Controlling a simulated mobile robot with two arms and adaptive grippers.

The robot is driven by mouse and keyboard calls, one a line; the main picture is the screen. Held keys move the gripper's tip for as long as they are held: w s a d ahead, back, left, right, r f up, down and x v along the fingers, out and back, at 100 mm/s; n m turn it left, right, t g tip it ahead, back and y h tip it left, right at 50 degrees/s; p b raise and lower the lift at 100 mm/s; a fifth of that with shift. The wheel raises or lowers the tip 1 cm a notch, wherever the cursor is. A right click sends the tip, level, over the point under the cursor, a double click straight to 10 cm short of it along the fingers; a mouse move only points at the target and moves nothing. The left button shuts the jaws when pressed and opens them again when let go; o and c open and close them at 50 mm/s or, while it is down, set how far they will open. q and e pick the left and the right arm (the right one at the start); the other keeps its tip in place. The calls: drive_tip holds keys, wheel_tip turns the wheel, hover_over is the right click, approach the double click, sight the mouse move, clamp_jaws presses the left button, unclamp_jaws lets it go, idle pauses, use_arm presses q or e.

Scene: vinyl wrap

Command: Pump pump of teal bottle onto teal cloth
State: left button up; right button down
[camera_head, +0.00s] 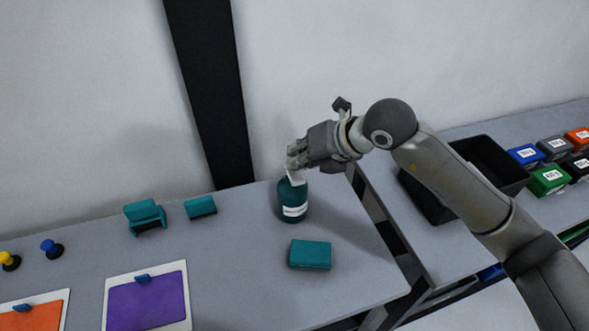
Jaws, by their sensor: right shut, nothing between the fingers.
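The teal bottle (292,201) with a white label stands upright near the right end of the table. My right gripper (292,163) is shut, with its fingers at the white pump head (296,178) on top of the bottle. The fingers partly hide the pump, and I cannot tell whether they press it. The teal cloth (310,254), a folded rectangular block, lies on the table in front of the bottle and apart from it. My left gripper is not in view.
A teal holder (146,216) and a small teal block (200,207) stand left of the bottle. A purple sheet (147,301) lies front left. A black bin (487,163) and several coloured boxes stand on the right table, across a gap. Free table surrounds the cloth.

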drive_tip(key=shift+f+b, duration=0.4)
drive_tip(key=shift+f, duration=0.1)
drive_tip(key=shift+r, duration=0.1)
idle(0.4)
drive_tip(key=shift+r+p, duration=0.7)
drive_tip(key=shift+r, duration=0.5)
drive_tip(key=shift+r, duration=0.1)
wheel_tip(320, 180, up, 5)
drive_tip(key=p, duration=0.2)
drive_tip(key=shift+p, duration=0.3)
